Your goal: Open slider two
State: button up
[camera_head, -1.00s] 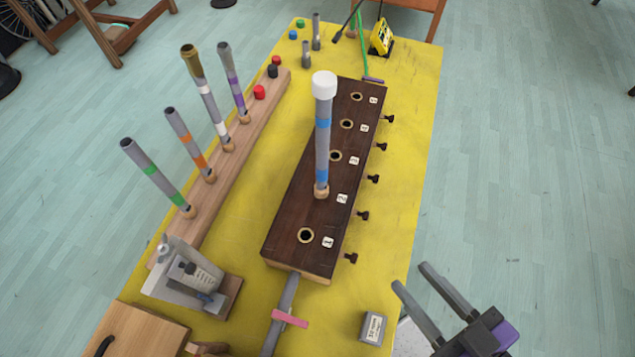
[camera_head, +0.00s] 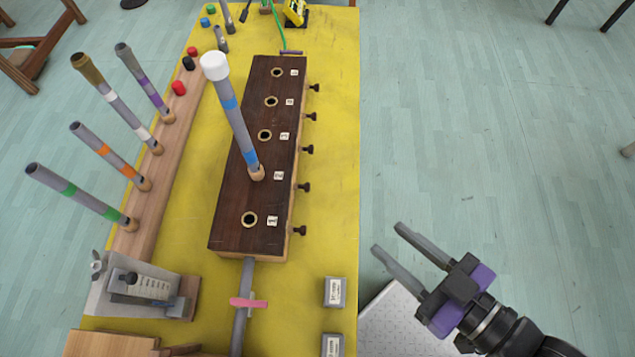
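A dark wooden wind chest (camera_head: 233,213) lies lengthwise on the yellow table, with a row of numbered holes on top. A grey pipe (camera_head: 236,118) with blue bands and a white cap stands in the hole labelled 2; the other holes are empty. Small dark slider knobs stick out along the chest's right side. The knob of slider two (camera_head: 304,187) is beside label 2 (camera_head: 279,175), and the knob of slider one (camera_head: 299,230) is nearer. How far each slider is out is too small to tell. My gripper (camera_head: 387,238) is open and empty, right of the table edge, apart from the knobs.
A wooden rack (camera_head: 156,178) with several banded pipes stands left of the chest. A metal device (camera_head: 143,290) and a grey hose (camera_head: 243,285) with a pink clamp are in front. Small grey boxes (camera_head: 335,291) sit near the right edge. The strip right of the knobs is clear.

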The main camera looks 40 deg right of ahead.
aim_at(304, 187)
jog(key=k+l, duration=0.15)
jog(key=k, duration=0.15)
jog(key=l, duration=0.45)
jog(key=i+l, duration=0.15)
jog(key=l, duration=0.3)
jog(key=l+z, duration=0.1)
jog(key=l, duration=0.35)
jog(key=i+l, duration=0.15)
jog(key=l, duration=0.3)
